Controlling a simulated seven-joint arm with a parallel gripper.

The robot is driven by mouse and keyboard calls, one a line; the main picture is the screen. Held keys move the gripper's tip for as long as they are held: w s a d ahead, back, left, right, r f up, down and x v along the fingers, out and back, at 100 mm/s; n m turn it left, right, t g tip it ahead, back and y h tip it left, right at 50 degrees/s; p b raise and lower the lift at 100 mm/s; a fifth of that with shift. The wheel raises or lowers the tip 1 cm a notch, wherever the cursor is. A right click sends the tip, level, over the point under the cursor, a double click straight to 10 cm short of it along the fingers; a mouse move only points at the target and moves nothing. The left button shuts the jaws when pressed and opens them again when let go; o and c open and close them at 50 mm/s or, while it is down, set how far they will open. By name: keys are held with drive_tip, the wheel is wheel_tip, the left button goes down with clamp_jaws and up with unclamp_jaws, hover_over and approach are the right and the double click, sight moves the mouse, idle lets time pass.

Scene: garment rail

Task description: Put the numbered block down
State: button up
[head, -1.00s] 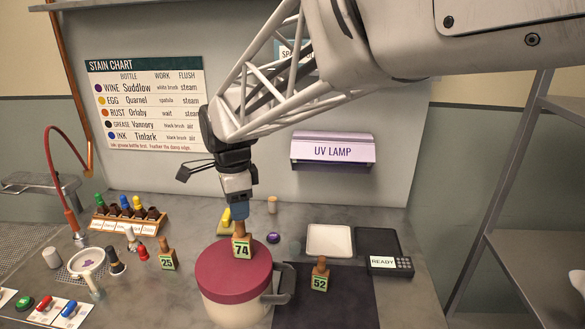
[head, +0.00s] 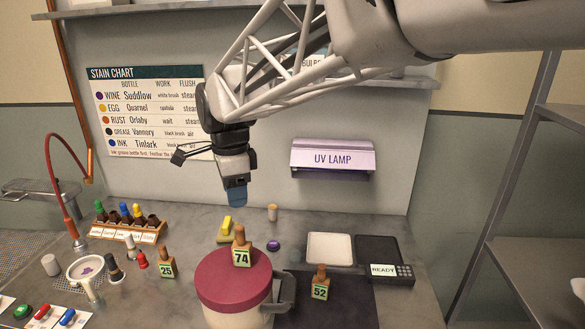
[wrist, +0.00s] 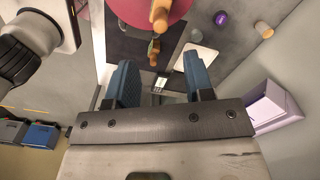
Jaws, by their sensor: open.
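The numbered block 74 (head: 241,250), wooden with a knob top and a green number label, stands upright on the dark red lid (head: 222,278) of a cream pot. My gripper (head: 237,200) is above the block, apart from it, with blue fingers. In the wrist view my gripper (wrist: 160,85) shows its two blue fingers spread wide with nothing between them. A block on the red lid (wrist: 160,16) lies beyond the fingertips. Block 25 (head: 167,264) stands on the counter left of the pot. Block 52 (head: 320,283) stands on the dark mat to its right.
A bottle rack (head: 128,224) and a small round dish (head: 86,268) are at the left. A white tray (head: 330,247) and a READY device (head: 392,272) are at the right. The UV lamp (head: 332,158) juts from the wall. The pot's handle (head: 283,292) sticks out right.

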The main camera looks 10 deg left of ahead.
drive_tip(key=s+d+n+t, duration=0.1)
drive_tip(key=s+d+n, duration=0.2)
drive_tip(key=d, duration=0.8)
drive_tip(key=s+d+n, duration=0.3)
drive_tip(key=d, duration=0.7)
drive_tip(key=s+d+f+n, duration=0.3)
drive_tip(key=s+d, duration=0.4)
drive_tip(key=s+d+f+n+t, duration=0.1)
drive_tip(key=s+d+f+n, duration=0.2)
drive_tip(key=s+d, duration=0.4)
drive_tip(key=shift+s+d+f+t, duration=0.3)
drive_tip(key=shift+s+d, duration=0.05)
drive_tip(key=shift+d, duration=0.4)
drive_tip(key=shift+o, duration=0.5)
